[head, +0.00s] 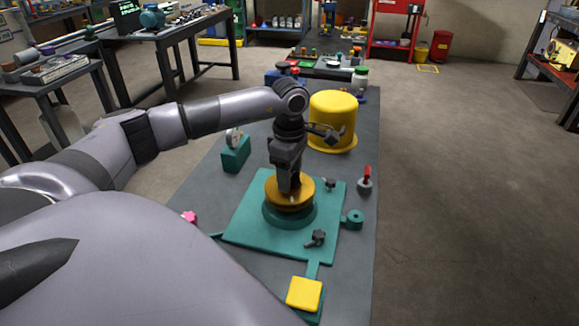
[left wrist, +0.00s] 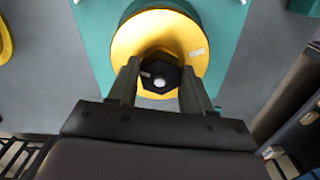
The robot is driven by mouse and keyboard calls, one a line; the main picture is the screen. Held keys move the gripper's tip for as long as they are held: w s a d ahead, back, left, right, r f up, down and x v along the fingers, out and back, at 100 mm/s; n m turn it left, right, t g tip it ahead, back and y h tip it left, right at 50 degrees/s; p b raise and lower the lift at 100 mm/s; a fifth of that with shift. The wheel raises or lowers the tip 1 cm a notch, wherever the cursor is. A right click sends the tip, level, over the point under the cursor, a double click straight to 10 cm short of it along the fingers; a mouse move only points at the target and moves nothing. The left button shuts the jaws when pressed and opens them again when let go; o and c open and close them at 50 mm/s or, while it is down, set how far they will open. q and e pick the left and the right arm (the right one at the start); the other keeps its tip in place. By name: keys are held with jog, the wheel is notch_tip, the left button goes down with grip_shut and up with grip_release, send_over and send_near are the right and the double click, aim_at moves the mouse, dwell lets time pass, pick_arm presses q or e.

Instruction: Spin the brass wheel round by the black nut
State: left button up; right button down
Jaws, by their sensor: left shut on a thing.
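The brass wheel (head: 305,195) lies flat on a round teal base on a teal plate (head: 250,225). It fills the upper middle of the left wrist view (left wrist: 126,42). The black nut (left wrist: 160,74) sits at the wheel's middle; in the head view my gripper hides it. My left gripper (head: 289,187) points down over the wheel from above. In the left wrist view its two fingers (left wrist: 159,80) are shut on the nut, one on each side. A small pale mark shows on the wheel's rim. My right gripper is not in view.
A yellow dome (head: 332,115) stands behind the wheel. A teal block with a gauge (head: 236,153) is at the back left. A red-handled lever (head: 366,178) and a teal ring (head: 354,219) are at the right. Dark clamp knobs (head: 317,237) and a yellow pad (head: 304,293) are in front.

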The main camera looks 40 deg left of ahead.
pick_arm(q)
jog(key=m+b, duration=0.1)
jog(key=m, duration=0.6)
jog(key=o, duration=1.1)
jog(key=shift+a, duration=0.1)
jog(key=n, duration=0.3)
jog(key=shift+p, duration=0.35)
jog(key=n+p, duration=0.1)
jog(key=n, duration=0.3)
jog(key=shift+n, duration=0.3)
jog(key=n+p, duration=0.1)
jog(key=n, duration=0.4)
jog(key=shift+n, duration=1.2)
